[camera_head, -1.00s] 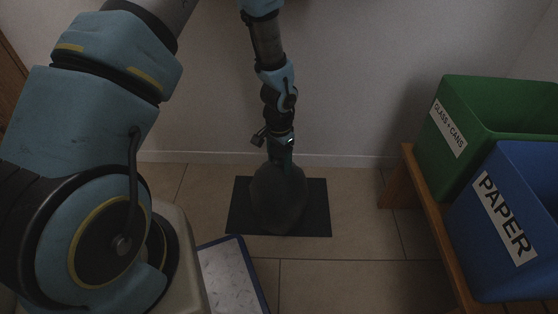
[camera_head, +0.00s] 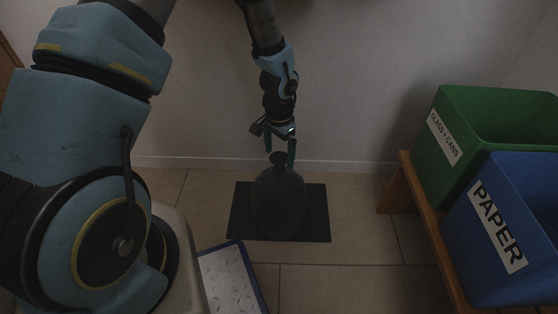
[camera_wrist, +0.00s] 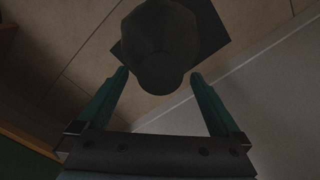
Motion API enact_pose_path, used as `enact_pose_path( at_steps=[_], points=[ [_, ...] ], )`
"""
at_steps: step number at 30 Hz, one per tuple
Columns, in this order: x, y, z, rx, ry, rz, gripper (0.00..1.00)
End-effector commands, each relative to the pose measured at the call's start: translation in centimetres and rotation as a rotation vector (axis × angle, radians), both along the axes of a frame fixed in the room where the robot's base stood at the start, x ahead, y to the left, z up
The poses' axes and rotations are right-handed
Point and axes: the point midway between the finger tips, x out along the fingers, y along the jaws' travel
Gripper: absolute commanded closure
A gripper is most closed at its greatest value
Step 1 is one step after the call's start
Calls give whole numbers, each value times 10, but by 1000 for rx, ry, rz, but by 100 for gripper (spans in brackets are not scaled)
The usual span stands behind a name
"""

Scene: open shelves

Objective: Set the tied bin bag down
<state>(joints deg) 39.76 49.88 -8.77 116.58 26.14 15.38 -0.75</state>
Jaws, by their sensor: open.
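The tied bin bag (camera_head: 279,202) is dark and rounded, with a narrow tied neck on top. It stands upright on a black mat (camera_head: 318,222) on the floor by the wall. In the wrist view the bag (camera_wrist: 158,35) is seen from above, neck toward me. My gripper (camera_head: 281,158) is open above the bag, its fingers on either side of the top of the neck. In the wrist view my gripper (camera_wrist: 158,78) shows its green fingers apart, with nothing held between them.
On the right, a green bin (camera_head: 436,165) labelled GLASS + CANS and a blue bin (camera_head: 470,240) labelled PAPER stand on a wooden bench (camera_head: 418,205). A blue-edged panel (camera_head: 228,275) lies at the lower left. Floor right of the mat is clear.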

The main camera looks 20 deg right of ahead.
Motion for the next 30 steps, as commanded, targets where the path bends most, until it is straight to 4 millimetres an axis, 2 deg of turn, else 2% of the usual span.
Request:
enact_pose_path(
  at_steps=[1,7,12,17,20,23,26,27,30],
  points=[
    [1,0,15,-3,-3,2,0],
    [1,0,46,-2,-2,1,0],
    [0,0,56,0,0,1,0],
    [0,1,57,0,0,2,0],
    [6,9,65,-1,-7,31,0],
    [22,37,88,-1,-23,125,0],
    [38,86,124,-4,-47,284,0],
    [43,110,140,-7,-57,361,0],
    [44,169,176,-19,-78,562,0]
  ],
)
